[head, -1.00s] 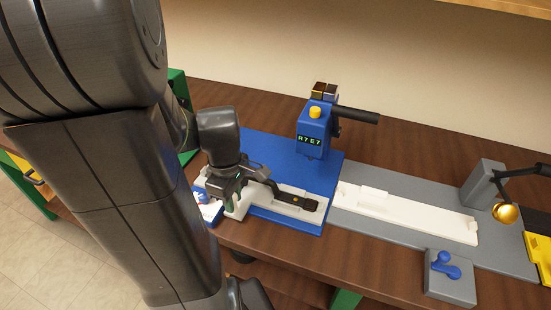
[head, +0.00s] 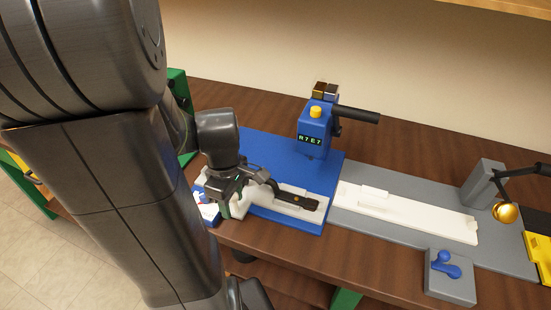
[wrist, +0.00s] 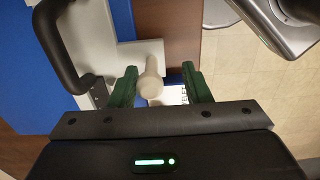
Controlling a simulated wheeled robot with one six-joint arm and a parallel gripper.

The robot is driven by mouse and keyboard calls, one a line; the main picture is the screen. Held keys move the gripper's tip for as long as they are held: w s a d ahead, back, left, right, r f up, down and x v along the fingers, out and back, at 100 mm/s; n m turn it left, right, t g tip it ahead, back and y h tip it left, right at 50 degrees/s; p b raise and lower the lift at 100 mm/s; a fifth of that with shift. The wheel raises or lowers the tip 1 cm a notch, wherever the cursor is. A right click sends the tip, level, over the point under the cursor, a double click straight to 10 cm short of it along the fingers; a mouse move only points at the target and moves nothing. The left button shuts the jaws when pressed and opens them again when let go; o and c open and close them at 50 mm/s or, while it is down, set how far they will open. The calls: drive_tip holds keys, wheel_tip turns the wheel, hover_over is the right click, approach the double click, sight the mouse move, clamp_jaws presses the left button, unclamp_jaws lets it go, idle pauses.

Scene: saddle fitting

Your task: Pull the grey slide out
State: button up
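The light grey slide (head: 262,201) lies in the front of the blue base plate (head: 265,152). A black curved bar (head: 292,198) rests over it. The slide also shows in the wrist view (wrist: 95,40), with the black bar (wrist: 62,60) at its left. A pale round knob (wrist: 150,80) stands at the slide's near end. My gripper (wrist: 160,88) is open, its two green fingers on either side of the knob. The knob is closer to the left finger, and I cannot tell whether they touch. In the head view my gripper (head: 232,200) hides the knob.
A blue press head (head: 314,133) with a display reading "R7 E7" and a black lever stands behind. To the right are a white rail (head: 405,213) on a grey plate, a blue-knobbed block (head: 450,280) and a gold ball (head: 505,213). The brown table's front edge is near my gripper.

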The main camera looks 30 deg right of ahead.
drive_tip(key=shift+w+d+r+p, duration=0.1)
drive_tip(key=shift+r+p, duration=2.65)
drive_tip(key=shift+r, duration=0.35)
drive_tip(key=shift+f, duration=0.1)
wheel_tip(320, 180, down, 6)
drive_tip(key=b, duration=0.6)
drive_tip(key=shift+f, duration=0.25)
drive_tip(key=shift+w+d+r, duration=0.25)
drive_tip(key=shift+d, duration=0.1)
drive_tip(key=shift+w+d, duration=0.2)
drive_tip(key=shift+w, duration=0.05)
drive_tip(key=shift+s+a+r, duration=0.1)
drive_tip(key=shift+s, duration=0.05)
